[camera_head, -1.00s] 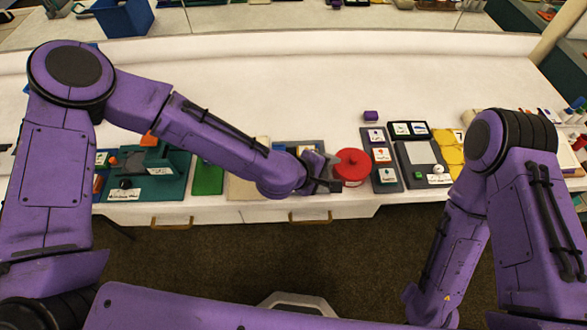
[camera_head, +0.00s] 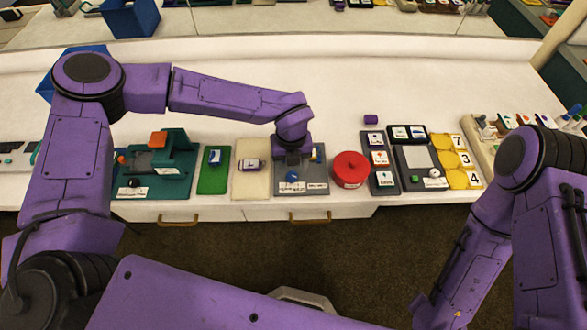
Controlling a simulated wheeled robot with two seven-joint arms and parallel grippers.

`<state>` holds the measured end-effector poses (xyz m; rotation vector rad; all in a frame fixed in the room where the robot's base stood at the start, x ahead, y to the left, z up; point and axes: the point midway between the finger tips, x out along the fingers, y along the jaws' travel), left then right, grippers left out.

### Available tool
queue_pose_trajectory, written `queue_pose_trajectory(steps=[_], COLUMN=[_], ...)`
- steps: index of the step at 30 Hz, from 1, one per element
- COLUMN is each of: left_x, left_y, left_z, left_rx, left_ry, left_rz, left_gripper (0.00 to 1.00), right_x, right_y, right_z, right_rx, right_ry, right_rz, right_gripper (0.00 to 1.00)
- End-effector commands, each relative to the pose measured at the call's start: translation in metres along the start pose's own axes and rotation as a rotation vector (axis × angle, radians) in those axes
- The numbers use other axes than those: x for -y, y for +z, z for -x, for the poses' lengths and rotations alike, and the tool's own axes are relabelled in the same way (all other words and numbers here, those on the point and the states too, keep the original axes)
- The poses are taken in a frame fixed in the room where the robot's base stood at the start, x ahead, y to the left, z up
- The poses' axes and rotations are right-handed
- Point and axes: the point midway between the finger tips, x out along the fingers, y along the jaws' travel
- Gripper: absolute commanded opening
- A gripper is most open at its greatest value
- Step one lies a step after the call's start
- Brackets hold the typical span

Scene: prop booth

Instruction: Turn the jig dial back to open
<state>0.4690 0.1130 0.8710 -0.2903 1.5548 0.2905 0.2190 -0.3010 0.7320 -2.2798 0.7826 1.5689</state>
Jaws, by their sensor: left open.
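My left gripper (camera_head: 292,158) points down over the back part of a grey board (camera_head: 315,187) at the table's front edge. It is open, and its fingers are mostly hidden by the wrist. A blue knob (camera_head: 292,176) stands on the board just in front of the gripper; I see no clear contact. A teal jig (camera_head: 178,165) with an orange block (camera_head: 158,139) stands further left, and a black round knob (camera_head: 134,182) sits at its front. I cannot read the labels, so which knob is the jig dial is unclear.
A red round lidded pot (camera_head: 350,170) stands close to the right of the grey board. A cream board (camera_head: 250,190) and a green board (camera_head: 214,183) lie to its left. Card trays and yellow number discs (camera_head: 458,160) are further right. The table behind is mostly clear.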

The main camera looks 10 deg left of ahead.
Motion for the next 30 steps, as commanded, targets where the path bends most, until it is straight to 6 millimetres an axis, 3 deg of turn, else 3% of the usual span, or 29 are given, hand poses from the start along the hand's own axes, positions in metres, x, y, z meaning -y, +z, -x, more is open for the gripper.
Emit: queue_pose_trajectory(steps=[6,16,17,21,22,30], left_x=[0.001,0.001,0.001,0.001,0.001,0.001], left_y=[0.000,0.000,0.000,0.000,0.000,0.000], left_z=[-0.036,-0.045,-0.045,-0.045,-0.045,-0.045], left_rx=[0.000,0.003,0.003,0.003,0.003,0.003], left_ry=[0.000,-0.001,-0.001,-0.001,-0.001,-0.001], left_rz=[-0.002,-0.004,-0.004,-0.004,-0.004,-0.022], left_gripper=[0.59,0.59,0.56,0.10,0.03,0.03], right_x=[-0.001,-0.001,-0.001,-0.001,-0.001,-0.001], right_y=[-0.004,-0.004,-0.004,-0.004,-0.004,-0.004], right_z=[0.010,0.010,0.010,0.010,0.010,0.010], right_rx=[0.000,0.000,0.000,0.000,0.000,0.000], right_ry=[0.000,0.000,0.000,0.000,0.000,0.000], right_rz=[0.000,0.000,0.000,0.000,0.000,0.000], right_gripper=[0.53,0.53,0.53,0.53,0.53,0.53])
